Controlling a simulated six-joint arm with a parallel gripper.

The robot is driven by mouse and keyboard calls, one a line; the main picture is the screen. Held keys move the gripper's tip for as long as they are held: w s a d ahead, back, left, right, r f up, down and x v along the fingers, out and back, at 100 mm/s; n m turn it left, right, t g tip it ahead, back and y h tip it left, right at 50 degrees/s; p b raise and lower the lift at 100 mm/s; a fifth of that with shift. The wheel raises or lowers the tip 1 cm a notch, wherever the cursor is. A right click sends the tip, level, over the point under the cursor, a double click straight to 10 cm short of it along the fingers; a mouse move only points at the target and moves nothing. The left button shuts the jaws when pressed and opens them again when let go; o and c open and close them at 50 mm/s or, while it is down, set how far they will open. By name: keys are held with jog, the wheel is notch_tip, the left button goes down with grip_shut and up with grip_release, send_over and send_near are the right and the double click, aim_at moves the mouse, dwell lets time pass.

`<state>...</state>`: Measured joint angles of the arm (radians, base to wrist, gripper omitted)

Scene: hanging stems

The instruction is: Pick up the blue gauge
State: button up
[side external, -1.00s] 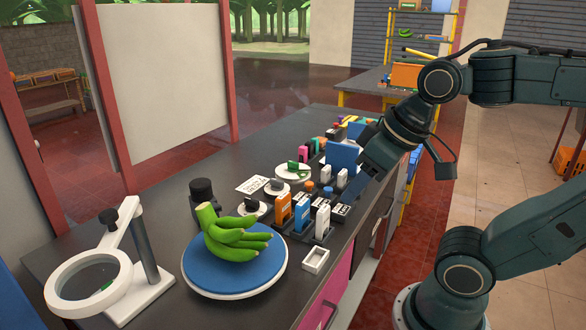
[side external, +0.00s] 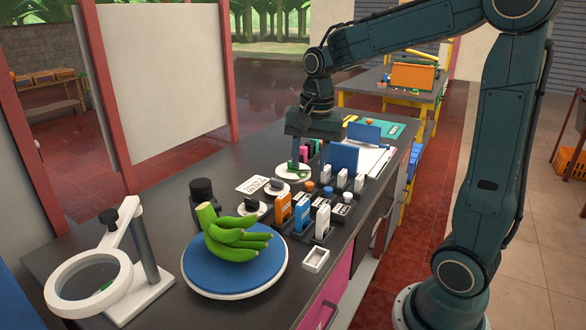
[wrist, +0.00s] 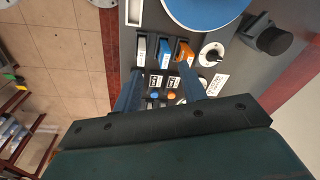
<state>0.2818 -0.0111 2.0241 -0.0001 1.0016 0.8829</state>
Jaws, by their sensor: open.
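The blue gauge (side external: 301,215) stands upright in a dark holder between an orange gauge (side external: 283,210) and a white gauge (side external: 322,220) in the side view. In the wrist view the blue gauge (wrist: 163,53) shows between the orange gauge (wrist: 184,52) and the white gauge (wrist: 141,50), ahead of the fingers. My gripper (side external: 309,160) is open, pointing down over the bench behind the gauges. In the wrist view the two fingers of my gripper (wrist: 158,78) are spread, with nothing held between them.
Green bananas (side external: 236,238) lie on a blue round plate (side external: 205,274) in front of the gauges. A magnifier stand (side external: 152,280) is at the front left. A black knob (side external: 203,193), a small white tray (side external: 316,260) and several smaller parts crowd around the gauges.

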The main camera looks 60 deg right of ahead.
aim_at(303, 201)
jog(key=w+d+f+m+g, duration=0.1)
jog(key=w+d+f+m, duration=0.3)
jog(key=d, duration=0.1)
jog(key=shift+d+f+m, duration=0.15)
jog(key=shift+f+m, duration=0.15)
jog(key=shift+f, duration=0.05)
jog(key=shift+f, duration=0.1)
jog(key=shift+f, duration=4.2)
jog(key=shift+w+f, duration=0.15)
jog(key=shift+f, duration=2.45)
grip_shut()
